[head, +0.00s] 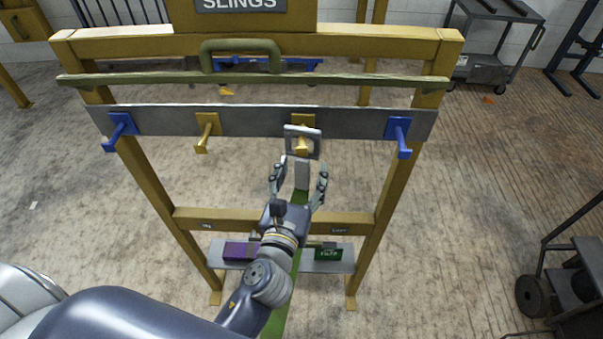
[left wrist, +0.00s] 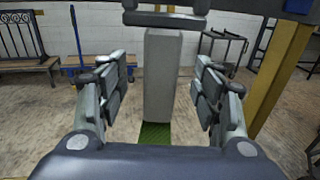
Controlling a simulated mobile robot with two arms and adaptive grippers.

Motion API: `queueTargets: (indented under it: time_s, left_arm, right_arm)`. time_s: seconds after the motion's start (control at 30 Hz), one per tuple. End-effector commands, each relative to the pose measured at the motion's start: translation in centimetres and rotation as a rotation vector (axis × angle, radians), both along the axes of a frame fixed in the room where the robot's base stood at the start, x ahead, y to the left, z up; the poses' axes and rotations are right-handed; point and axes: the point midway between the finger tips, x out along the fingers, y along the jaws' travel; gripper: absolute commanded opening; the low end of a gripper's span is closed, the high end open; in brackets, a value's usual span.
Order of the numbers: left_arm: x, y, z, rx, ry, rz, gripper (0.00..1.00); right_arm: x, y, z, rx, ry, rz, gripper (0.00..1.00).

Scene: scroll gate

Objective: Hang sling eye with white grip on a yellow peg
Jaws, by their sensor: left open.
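The sling eye (head: 316,145) is a grey squarish ring at the right-hand yellow peg (head: 301,144), whose yellow end shows inside the ring's opening. The pale white-grey grip (head: 302,175) hangs upright below it, with the green sling (head: 278,318) running down from it. The grip also stands upright in the left wrist view (left wrist: 162,75). My left gripper (head: 299,172) is open, one finger on each side of the grip with gaps between, as the left wrist view also shows (left wrist: 163,85). My right gripper is not in view.
The grey rail (head: 260,122) also carries a free yellow peg (head: 204,135) at left and blue pegs at both ends (head: 119,130) (head: 399,135). A green bar with a handle (head: 240,47) crosses above. A lower shelf (head: 342,262) holds purple and green items.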

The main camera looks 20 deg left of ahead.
Motion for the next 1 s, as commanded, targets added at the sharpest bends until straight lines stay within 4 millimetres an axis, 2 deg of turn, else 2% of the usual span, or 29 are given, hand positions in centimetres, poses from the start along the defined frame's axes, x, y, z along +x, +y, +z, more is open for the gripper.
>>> queueTargets:
  time_s: [0.37,1.0]
  left_arm:
    - [0.0,0.0,-0.2,0.0,-0.001,0.0,0.6]
    - [0.0,0.0,-4.1,0.001,0.0,0.0,0.6]
  right_arm:
    - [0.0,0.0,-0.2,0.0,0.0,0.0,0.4]
    - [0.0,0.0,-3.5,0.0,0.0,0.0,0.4]
